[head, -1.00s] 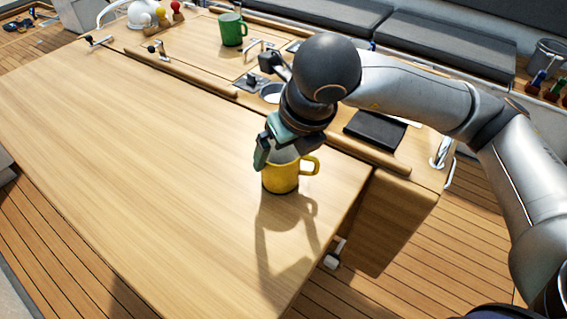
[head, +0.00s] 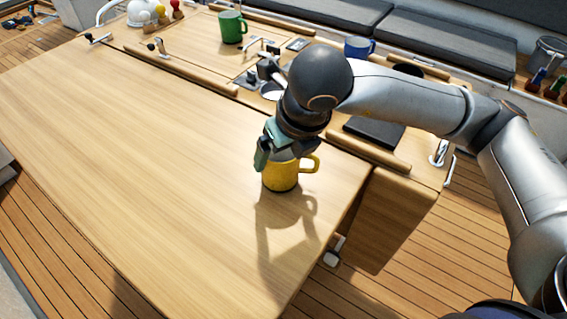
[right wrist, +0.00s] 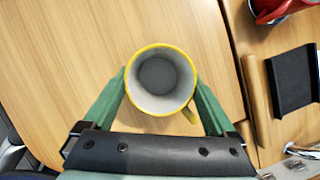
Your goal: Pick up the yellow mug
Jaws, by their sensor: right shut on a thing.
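The yellow mug (head: 281,178) stands upright on the wooden table, close to its right edge, with its handle pointing right. My right gripper (head: 280,160) comes down over it from above and is shut on its body. In the right wrist view I look into the mug's empty grey-white inside (right wrist: 158,85). There the green fingers of my right gripper (right wrist: 160,92) lie on opposite sides of the mug, and the handle shows at its lower right. My left gripper is not in view.
A green mug (head: 232,27) and a blue mug (head: 358,47) stand farther back. A wooden rail (head: 370,152) and a black flat item (head: 374,131) lie behind the yellow mug. A red item (right wrist: 270,9) shows in the right wrist view. The table's left part (head: 130,150) is clear.

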